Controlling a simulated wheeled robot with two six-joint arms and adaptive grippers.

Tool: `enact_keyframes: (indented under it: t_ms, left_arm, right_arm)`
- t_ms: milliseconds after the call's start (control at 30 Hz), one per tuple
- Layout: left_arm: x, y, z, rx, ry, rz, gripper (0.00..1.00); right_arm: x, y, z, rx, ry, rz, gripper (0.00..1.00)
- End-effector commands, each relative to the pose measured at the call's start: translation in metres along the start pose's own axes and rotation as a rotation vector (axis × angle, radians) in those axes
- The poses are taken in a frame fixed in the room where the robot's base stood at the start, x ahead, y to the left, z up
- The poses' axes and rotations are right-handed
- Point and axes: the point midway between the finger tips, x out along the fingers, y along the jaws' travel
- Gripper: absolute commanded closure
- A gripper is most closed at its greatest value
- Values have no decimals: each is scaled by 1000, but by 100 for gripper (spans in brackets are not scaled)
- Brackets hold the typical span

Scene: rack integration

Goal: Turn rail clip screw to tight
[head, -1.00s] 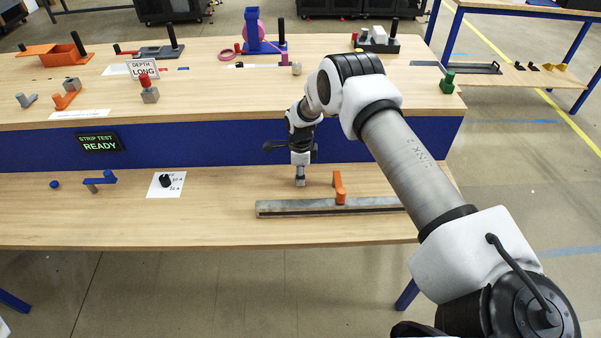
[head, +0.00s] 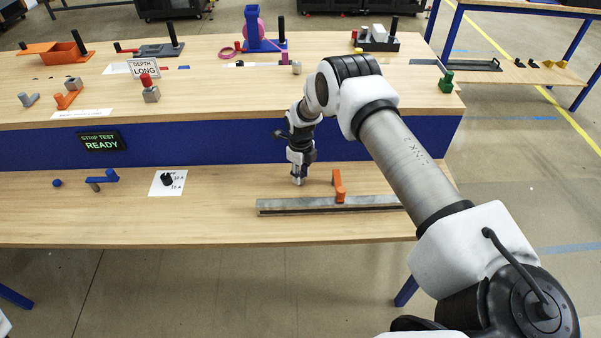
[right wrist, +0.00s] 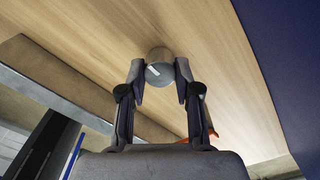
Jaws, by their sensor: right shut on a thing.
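The rail clip screw appears as a grey round knob (right wrist: 160,68) with a white mark on its face in the right wrist view. My right gripper (right wrist: 160,76) has its fingers on both sides of it and is shut on it. In the head view my right gripper (head: 298,181) points straight down at the lower wooden shelf, behind the grey rail (head: 290,206). The knob is mostly hidden there by the fingers. An orange lever-shaped clip (head: 339,187) stands at the rail, right of the gripper. My left gripper is not in view.
On the lower shelf (head: 220,215), a black knob (head: 167,179) sits on a white card, left of the gripper. A blue handle (head: 103,176) and a blue ball (head: 57,183) lie farther left. The blue panel (head: 220,152) rises behind the gripper.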

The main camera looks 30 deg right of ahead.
Motion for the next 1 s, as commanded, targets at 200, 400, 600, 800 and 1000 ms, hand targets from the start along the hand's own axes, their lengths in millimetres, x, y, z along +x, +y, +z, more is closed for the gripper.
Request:
enact_keyframes:
  t_ms: [200, 400, 600, 800, 1000]
  left_arm:
    - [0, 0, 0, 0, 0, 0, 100]
    - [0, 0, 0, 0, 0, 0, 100]
    - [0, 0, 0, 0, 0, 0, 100]
    - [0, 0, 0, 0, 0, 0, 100]
    - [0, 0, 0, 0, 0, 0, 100]
  right_arm:
    - [-1, -1, 1, 8, -4, -2, 100]
    - [-1, -1, 1, 7, -4, -2, 61]
    - [-1, 0, 1, 7, -2, -1, 43]
    - [-4, 0, 0, 6, -1, 0, 43]
    - [-39, -1, 1, 7, -4, 0, 43]
